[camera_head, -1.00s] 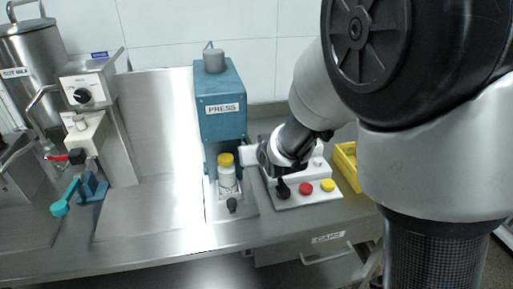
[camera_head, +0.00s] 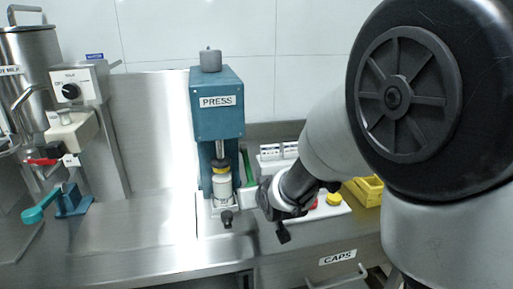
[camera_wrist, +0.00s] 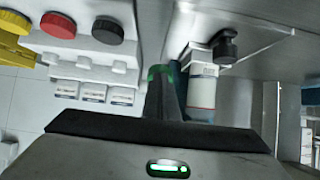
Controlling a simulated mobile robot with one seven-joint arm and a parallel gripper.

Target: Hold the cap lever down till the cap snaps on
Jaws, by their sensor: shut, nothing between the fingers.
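The teal press (camera_head: 217,103) stands on the bench with its ram (camera_head: 220,150) down at a white bottle (camera_head: 222,190). A yellow cap (camera_head: 221,169) is on the bottle's top under the ram. The green cap lever (camera_head: 247,167) slants down at the press's right side. My gripper (camera_head: 243,201) is shut and low beside the lever and bottle. In the wrist view, my dark fingers (camera_wrist: 167,97) lie by the green lever end (camera_wrist: 160,72), with the bottle (camera_wrist: 201,95) just right. The exact contact and the cap's seating are hidden.
A black knob (camera_head: 227,218) stands in front of the bottle. A white holder (camera_wrist: 90,55) with yellow, red and black caps is close to my gripper. A yellow bin (camera_head: 368,190) is at right.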

